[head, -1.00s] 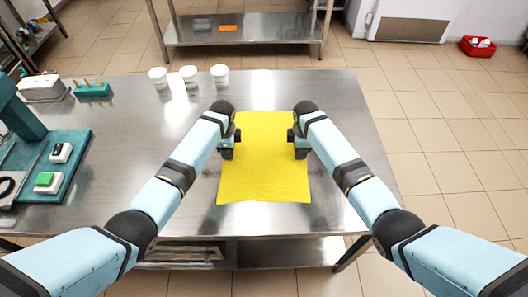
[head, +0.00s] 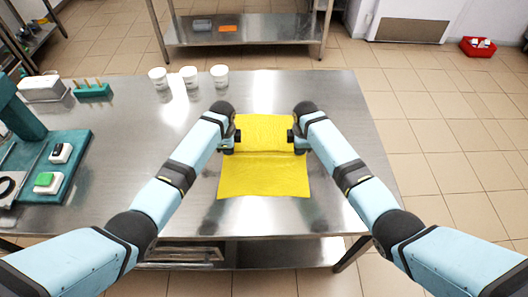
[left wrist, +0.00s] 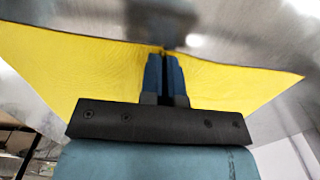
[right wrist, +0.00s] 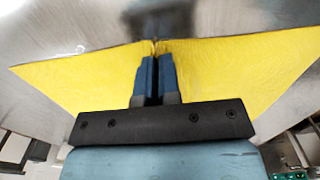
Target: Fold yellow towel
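The yellow towel (head: 263,178) lies on the steel table, with a crease running across it between my grippers. My left gripper (head: 231,150) is at the towel's left edge and my right gripper (head: 298,150) is at its right edge. In the left wrist view, the left fingers (left wrist: 164,54) are close together, with the yellow cloth (left wrist: 90,68) pinched at the tips. In the right wrist view, the right fingers (right wrist: 154,48) are likewise closed on the edge of the cloth (right wrist: 235,70). The exact grip is partly hidden by the fingers.
Three white cups (head: 189,77) stand at the back of the table (head: 330,100). A teal device base (head: 75,180) and a teal rack (head: 92,90) are on the left. The table is clear right of the towel and in front of it.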

